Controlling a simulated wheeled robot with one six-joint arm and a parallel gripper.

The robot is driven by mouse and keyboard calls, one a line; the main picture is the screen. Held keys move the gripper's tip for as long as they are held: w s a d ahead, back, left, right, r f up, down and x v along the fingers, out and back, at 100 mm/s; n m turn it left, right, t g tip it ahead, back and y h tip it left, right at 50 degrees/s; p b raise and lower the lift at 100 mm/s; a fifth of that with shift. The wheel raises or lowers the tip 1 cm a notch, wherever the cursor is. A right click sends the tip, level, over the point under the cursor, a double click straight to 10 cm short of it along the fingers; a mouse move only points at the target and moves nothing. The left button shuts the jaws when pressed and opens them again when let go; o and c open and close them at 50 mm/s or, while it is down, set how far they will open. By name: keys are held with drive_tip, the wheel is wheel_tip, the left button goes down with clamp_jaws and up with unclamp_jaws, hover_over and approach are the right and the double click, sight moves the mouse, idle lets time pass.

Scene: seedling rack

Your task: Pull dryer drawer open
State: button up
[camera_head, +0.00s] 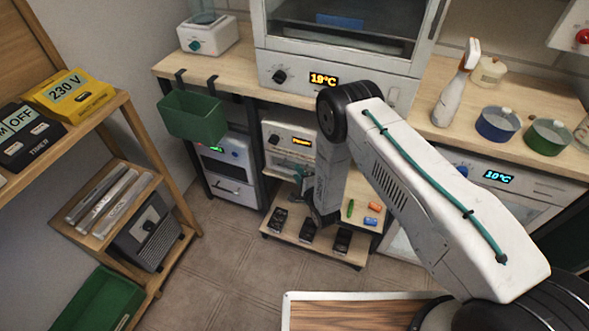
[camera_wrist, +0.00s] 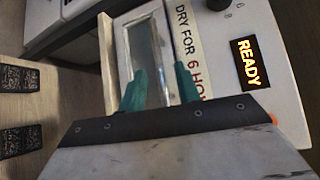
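The dryer (camera_head: 283,132) is a white box with an orange display, under the bench in the head view. In the wrist view its front (camera_wrist: 222,45) shows "READY" and a "DRY FOR 6 HO…" label. A pale-framed panel with a greyish inset, which looks like the drawer (camera_wrist: 150,45), lies beside the label. My gripper (camera_wrist: 161,82) has two teal fingers, apart, over this panel and pointing at it. I see nothing clearly clamped between them. Whether they touch a handle, or the drawer is out, I cannot tell.
A green bin (camera_head: 193,116) hangs from the bench edge at left. A white appliance (camera_head: 228,170) stands left of the dryer. Tiled floor (camera_head: 225,265) is free in front.

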drive_tip(key=shift+x, duration=1.95)
